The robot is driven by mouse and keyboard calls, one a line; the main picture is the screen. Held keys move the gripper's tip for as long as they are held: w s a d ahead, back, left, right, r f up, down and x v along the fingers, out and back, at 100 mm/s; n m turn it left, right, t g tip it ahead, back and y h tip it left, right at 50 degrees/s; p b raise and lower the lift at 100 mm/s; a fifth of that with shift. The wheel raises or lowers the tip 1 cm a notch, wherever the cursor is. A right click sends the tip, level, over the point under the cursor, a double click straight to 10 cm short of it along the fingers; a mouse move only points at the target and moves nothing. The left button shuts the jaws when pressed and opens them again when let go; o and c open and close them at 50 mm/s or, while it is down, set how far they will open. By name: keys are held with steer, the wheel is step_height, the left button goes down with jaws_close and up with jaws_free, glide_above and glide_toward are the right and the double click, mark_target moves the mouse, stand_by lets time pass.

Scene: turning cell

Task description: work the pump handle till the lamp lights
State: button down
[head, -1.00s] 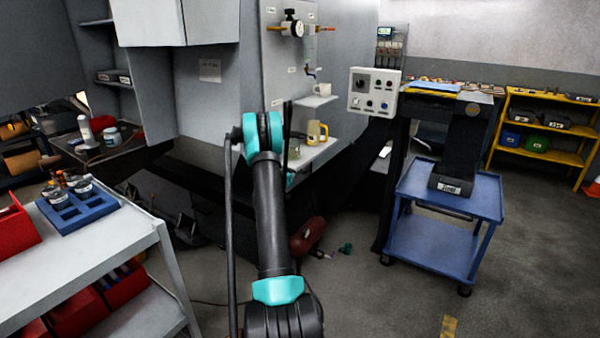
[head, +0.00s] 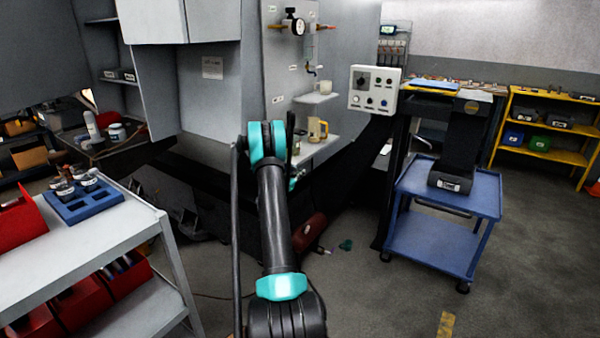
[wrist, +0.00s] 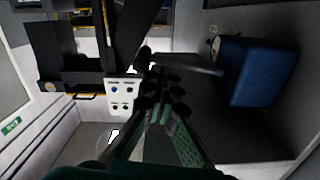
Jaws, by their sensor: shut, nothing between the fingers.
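A dark bar with a knobbed end, which looks like the pump handle (wrist: 188,64), crosses the upper middle of the wrist view. It reaches toward a blue box-shaped unit (wrist: 262,72) with a small round dial beside it. My gripper (wrist: 163,92) is shut and empty, its fingers just below the bar in the picture; I cannot tell whether they touch it. In the head view my arm hides the gripper and most of the pump area. A light control panel (head: 375,90) with knobs and buttons shows there and in the wrist view (wrist: 122,95). I cannot make out a lit lamp.
A pressure gauge (head: 298,27) with piping is on the grey machine wall, above small shelves with a white mug (head: 323,87) and a yellowish mug (head: 317,128). A blue cart (head: 445,190) stands right, a grey cart (head: 135,225) left. Floor at front right is clear.

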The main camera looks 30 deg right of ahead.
steer(key=shift+f, duration=0.3)
stand_by(0.5)
